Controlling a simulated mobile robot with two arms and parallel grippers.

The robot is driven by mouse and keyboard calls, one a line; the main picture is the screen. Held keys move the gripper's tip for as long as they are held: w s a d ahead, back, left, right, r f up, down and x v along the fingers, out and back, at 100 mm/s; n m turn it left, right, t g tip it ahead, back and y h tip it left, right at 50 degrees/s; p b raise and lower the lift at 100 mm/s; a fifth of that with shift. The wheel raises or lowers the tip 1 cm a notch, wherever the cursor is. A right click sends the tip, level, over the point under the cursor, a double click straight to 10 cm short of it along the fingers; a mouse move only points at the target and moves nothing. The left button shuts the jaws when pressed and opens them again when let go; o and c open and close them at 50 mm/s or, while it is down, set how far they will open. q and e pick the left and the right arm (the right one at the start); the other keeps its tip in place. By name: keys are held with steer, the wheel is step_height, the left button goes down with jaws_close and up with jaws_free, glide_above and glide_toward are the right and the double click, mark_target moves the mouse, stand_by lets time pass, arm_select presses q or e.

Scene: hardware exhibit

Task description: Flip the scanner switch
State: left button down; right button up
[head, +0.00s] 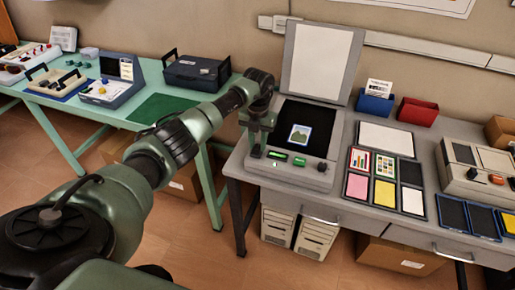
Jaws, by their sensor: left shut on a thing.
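The scanner (318,180) stands on the grey table with its lid (318,60) raised upright. A picture card (300,135) lies on its dark glass. The scanner's front panel has a small lit green display (278,155), a green button (299,161) and a dark knob (321,167) at the right. My left gripper (257,150) points down at the left end of this panel. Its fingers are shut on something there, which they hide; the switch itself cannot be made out. My right gripper is not in view.
A tray of coloured cards (385,178) lies right of the scanner. Blue (375,104) and red (416,112) bins stand behind it. Another device (478,170) is at the far right. A green table (130,140) with devices stands left, with a gap between the tables.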

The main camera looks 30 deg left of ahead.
mark_target(258, 147)
arm_select(q)
steer(key=c, duration=1.2)
jaws_free()
steer(key=shift+o, duration=0.2)
step_height(258, 147, up, 8)
steer(key=shift+f+b, duration=0.15)
steer(key=shift+b, duration=0.7)
